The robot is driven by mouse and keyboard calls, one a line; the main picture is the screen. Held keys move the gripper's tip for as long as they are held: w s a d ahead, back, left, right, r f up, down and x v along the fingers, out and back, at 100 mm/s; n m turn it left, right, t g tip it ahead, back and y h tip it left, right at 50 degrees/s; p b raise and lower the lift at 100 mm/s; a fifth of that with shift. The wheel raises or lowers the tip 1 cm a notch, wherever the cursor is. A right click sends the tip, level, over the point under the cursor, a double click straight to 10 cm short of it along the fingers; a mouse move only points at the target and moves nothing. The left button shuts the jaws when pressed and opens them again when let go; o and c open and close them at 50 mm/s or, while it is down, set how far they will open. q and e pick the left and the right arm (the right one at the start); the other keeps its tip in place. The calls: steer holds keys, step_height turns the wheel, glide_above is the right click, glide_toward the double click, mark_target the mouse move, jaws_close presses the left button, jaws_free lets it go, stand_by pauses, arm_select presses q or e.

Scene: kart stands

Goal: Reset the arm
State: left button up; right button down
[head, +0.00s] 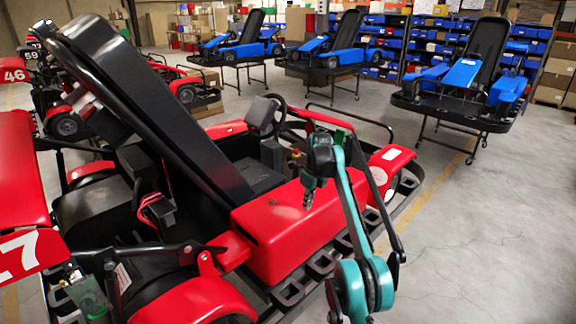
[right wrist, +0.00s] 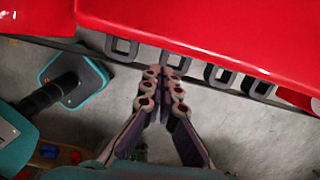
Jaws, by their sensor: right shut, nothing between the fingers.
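My right arm rises from the bottom of the head view in teal and black. My right gripper (head: 308,198) hangs at its upper end, in front of the red side pod (head: 295,225) of the nearest kart. In the right wrist view the fingertips of the right gripper (right wrist: 165,72) meet with nothing between them. They point toward the lower edge of the red bodywork (right wrist: 215,30); whether they touch it I cannot tell. My left gripper is not in view.
The red kart with a tall black seat (head: 150,110) fills the left, with black loops (head: 320,260) along its side. Blue karts on stands (head: 468,75) stand behind, before shelves of blue bins (head: 425,45). Grey floor (head: 480,240) at right is clear.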

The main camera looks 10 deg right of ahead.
steer(key=s+r+n+t+b, duration=0.3)
steer(key=s+n+b, duration=0.7)
steer(key=s+n, duration=0.65)
steer(key=s+d+f+n+t+b, duration=0.1)
steer(key=s+f+n+b, duration=0.3)
steer(key=s+f, duration=0.7)
steer(key=s+f+n+t+h+b, duration=0.1)
steer(key=s+f+n+b, duration=0.2)
steer(key=s+f+n, duration=0.4)
steer(key=s+f, duration=0.4)
steer(key=s, duration=0.6)
steer(key=shift+s+d+t+b, duration=0.2)
steer(key=shift+d+t+b, duration=0.15)
steer(key=shift+t, duration=0.05)
